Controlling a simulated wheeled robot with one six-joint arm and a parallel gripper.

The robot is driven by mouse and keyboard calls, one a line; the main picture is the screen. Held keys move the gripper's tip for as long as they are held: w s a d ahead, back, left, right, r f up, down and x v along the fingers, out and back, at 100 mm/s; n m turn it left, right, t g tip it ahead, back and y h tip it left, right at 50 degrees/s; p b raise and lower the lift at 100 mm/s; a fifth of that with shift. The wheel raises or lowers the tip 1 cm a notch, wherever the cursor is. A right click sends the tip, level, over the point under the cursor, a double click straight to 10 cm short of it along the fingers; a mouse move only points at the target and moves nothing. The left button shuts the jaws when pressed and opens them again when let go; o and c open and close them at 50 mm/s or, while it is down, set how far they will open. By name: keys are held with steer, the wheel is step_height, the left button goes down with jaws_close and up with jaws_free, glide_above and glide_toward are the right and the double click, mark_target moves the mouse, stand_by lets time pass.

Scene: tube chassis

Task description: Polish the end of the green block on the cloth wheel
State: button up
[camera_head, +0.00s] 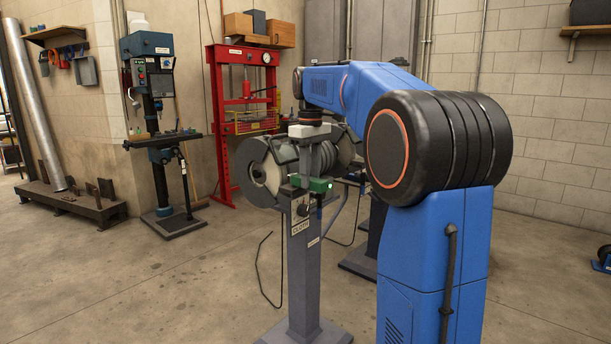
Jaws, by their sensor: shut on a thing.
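The bench-style polisher stands on a grey pedestal (303,270) in the middle of the camera_head view, with a small label that seems to read "CLOTH". A large round grey wheel or guard (256,172) is on its left side; which part is the cloth face, I cannot tell. My gripper (312,176) points down in front of the machine, shut on the green block (320,185). The block lies roughly level, in front of the machine's body in the picture. Whether its end touches the wheel cannot be told. My arm partly hides the machine's right side.
A blue drill press (152,85) and a red shop press (243,110) stand behind, to the left. A metal tube (38,110) leans in a floor stand (75,203) at far left. A dark cable (262,270) hangs beside the pedestal. The floor at front left is clear.

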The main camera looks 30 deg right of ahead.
steer(key=s, duration=0.1)
steer(key=s+d, duration=0.1)
steer(key=s, duration=0.3)
steer(key=shift+s+d, duration=0.1)
steer(key=shift+d, duration=0.3)
stand_by(0.4)
